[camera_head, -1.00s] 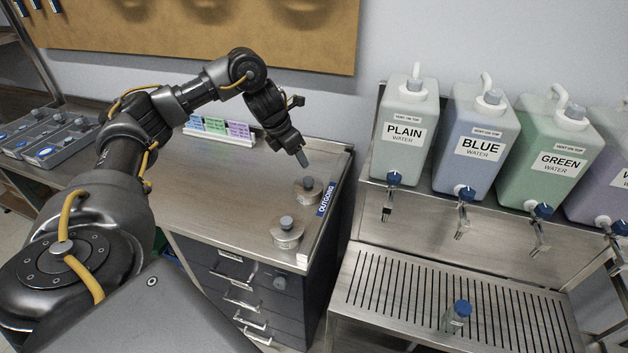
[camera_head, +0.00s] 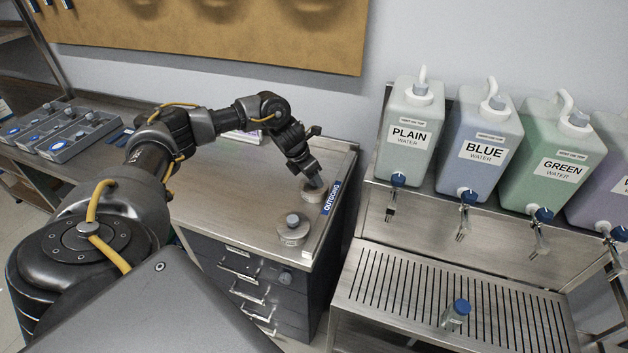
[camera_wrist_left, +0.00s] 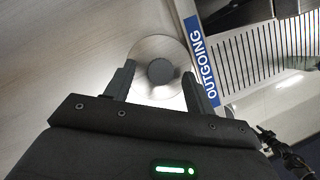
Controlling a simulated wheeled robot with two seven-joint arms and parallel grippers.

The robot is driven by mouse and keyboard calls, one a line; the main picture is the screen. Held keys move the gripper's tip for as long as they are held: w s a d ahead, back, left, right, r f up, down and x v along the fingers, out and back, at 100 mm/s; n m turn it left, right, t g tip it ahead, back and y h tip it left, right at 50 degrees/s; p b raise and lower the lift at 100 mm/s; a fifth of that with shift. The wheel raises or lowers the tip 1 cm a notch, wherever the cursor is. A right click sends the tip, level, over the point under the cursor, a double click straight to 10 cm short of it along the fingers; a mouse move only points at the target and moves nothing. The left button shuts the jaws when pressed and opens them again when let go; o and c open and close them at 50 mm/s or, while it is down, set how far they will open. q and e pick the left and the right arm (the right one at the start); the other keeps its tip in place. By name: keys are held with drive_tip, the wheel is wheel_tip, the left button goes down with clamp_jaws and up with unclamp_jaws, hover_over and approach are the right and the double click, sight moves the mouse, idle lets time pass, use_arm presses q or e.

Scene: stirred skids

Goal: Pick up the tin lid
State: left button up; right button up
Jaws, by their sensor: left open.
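Two round metal tins with grey-knobbed lids stand on the steel counter near the blue OUTGOING label. The far tin lid (camera_wrist_left: 160,48) is in the left wrist view, with its dark grey knob between the fingers of my left gripper (camera_wrist_left: 160,82). The fingers are open, one on each side of the knob; whether they touch it I cannot tell. In the head view my left gripper (camera_head: 316,182) is down over the far tin (camera_head: 312,196) and hides most of its lid. The near tin lid (camera_head: 293,229) is uncovered, closer to the counter's front.
The OUTGOING label (camera_head: 332,198) lies along the counter's right edge. A slotted drain rack (camera_head: 400,290) with a small blue-capped bottle (camera_head: 455,314) and several water jugs (camera_head: 405,130) are on the right. Grey trays (camera_head: 80,135) sit at the left.

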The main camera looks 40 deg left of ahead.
use_arm(q)
drive_tip(key=shift+w+f, duration=0.15)
drive_tip(key=shift+f, duration=0.3)
drive_tip(key=shift+c, duration=0.2)
drive_tip(key=c, duration=1.1)
drive_tip(key=shift+r, duration=0.15)
